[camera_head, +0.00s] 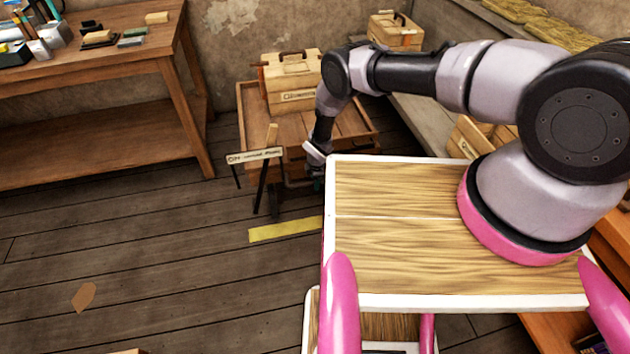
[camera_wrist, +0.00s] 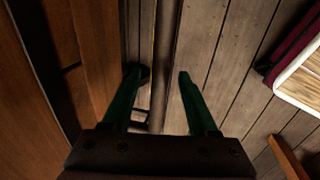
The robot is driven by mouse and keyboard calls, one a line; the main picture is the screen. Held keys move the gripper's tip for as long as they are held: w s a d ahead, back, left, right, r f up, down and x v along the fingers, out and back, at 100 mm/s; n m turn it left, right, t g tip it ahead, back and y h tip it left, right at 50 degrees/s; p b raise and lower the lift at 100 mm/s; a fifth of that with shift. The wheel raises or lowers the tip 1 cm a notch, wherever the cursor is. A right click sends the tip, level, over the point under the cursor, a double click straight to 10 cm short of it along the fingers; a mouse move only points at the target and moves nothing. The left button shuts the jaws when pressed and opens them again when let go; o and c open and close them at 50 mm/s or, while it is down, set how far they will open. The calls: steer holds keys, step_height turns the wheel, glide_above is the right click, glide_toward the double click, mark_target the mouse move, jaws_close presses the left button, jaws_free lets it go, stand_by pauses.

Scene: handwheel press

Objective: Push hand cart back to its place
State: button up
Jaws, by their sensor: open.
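The hand cart (camera_head: 350,121) is a low wooden flatbed on the floor, beyond my body's wooden top in the head view. A pale wooden case (camera_head: 291,97) with a dark handle rides on it. Its dark upright handle (camera_head: 262,186) carries a small lettered sign (camera_head: 254,156) on the near left. My gripper (camera_head: 315,160) is low at the cart's near edge. In the wrist view my gripper (camera_wrist: 160,78) is open, with a long dark bar (camera_wrist: 166,45) showing between its fingers. I cannot tell whether they touch it. Red-brown wood (camera_wrist: 25,100) fills the left of that view.
A yellow strip (camera_head: 286,229) lies on the floor just in front of the cart. A workbench (camera_head: 100,75) with small items stands at the left. Another case (camera_head: 396,31) stands behind, near a wall ledge (camera_head: 425,115). The floor (camera_head: 150,240) at left is mostly clear.

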jaws_close()
stand_by(1.4)
